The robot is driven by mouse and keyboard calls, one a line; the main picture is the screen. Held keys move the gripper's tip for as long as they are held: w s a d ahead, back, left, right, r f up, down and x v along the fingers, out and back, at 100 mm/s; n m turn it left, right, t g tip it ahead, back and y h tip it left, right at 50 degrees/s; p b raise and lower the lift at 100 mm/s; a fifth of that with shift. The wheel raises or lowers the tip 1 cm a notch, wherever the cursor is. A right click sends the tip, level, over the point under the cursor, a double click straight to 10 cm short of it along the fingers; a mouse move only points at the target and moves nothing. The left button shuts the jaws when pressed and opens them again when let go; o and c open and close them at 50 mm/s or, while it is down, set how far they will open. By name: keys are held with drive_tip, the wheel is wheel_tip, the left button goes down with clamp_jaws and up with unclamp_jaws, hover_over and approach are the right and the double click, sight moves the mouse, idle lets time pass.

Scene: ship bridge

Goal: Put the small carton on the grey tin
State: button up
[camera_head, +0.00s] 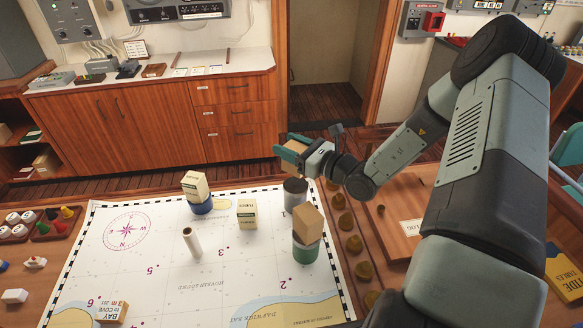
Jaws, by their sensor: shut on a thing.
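My gripper (293,149), with teal fingers, is shut on a small tan carton (298,138) and holds it in the air. The carton is partly hidden by the fingers. The grey tin (295,194) stands upright on the chart, below the gripper in the picture, and its top looks bare. The carton appears apart from the tin; the exact height and alignment between them are hard to tell.
A blue tin (203,208) bears a cream carton (195,185). A green tin (306,254) bears a tan carton (308,224), close in front of the grey tin. Another carton (247,213) and a white cylinder (192,242) stand on the chart (200,285). Several brass knobs (346,221) line the right.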

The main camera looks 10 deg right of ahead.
drive_tip(key=shift+f, duration=2.7)
drive_tip(key=shift+f, duration=0.15)
drive_tip(key=o, duration=1.1)
drive_tip(key=v, duration=1.2)
drive_tip(key=shift+r, duration=0.25)
